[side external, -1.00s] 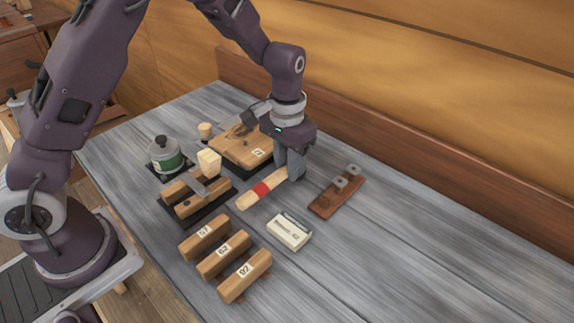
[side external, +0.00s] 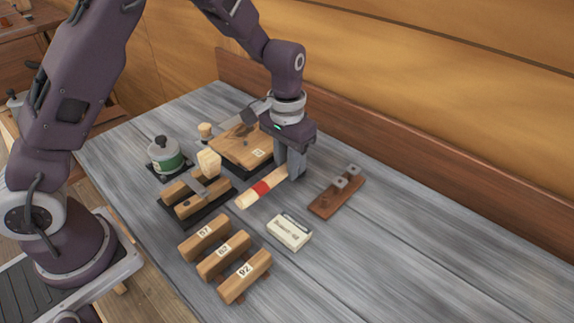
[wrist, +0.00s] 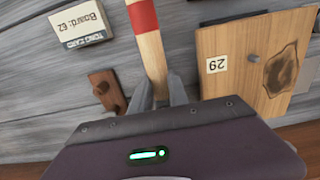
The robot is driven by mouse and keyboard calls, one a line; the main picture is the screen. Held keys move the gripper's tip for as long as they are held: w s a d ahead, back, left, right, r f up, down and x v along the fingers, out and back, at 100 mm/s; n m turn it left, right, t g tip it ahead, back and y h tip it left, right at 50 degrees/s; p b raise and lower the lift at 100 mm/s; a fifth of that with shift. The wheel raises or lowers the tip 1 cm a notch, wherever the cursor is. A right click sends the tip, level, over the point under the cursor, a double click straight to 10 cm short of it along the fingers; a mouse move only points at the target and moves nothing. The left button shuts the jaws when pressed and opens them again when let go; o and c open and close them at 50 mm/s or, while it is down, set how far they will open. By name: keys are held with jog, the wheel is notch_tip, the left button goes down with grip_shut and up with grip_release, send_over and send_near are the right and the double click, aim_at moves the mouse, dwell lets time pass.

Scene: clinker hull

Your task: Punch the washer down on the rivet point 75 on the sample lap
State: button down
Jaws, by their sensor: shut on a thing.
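My gripper (side external: 291,174) is shut on a pale wooden rod with a red band (side external: 261,188), gripped near one end. The rod points toward the lower left in the side view. In the wrist view the rod (wrist: 151,52) runs up between my finger tips (wrist: 160,90). A small reddish-brown wooden strip (side external: 325,203), which looks like the sample lap, lies to the right of my gripper, apart from it. Two grey metal pieces (side external: 340,182) show at its far end. In the wrist view part of this strip (wrist: 112,98) shows left of the rod. I cannot read a point number on it.
A white card box (side external: 289,232) reading "Board: 62" lies in front. Several numbered wooden blocks (side external: 224,255) stand near the front left. A larger board (side external: 236,148), a green-banded pot (side external: 166,156) and a wooden holder (side external: 187,193) stand left. The table's right side is clear.

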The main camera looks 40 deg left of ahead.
jog(key=shift+r, duration=0.4)
notch_tip(320, 180, up, 8)
jog(key=c, duration=1.9)
grip_release()
grip_shut()
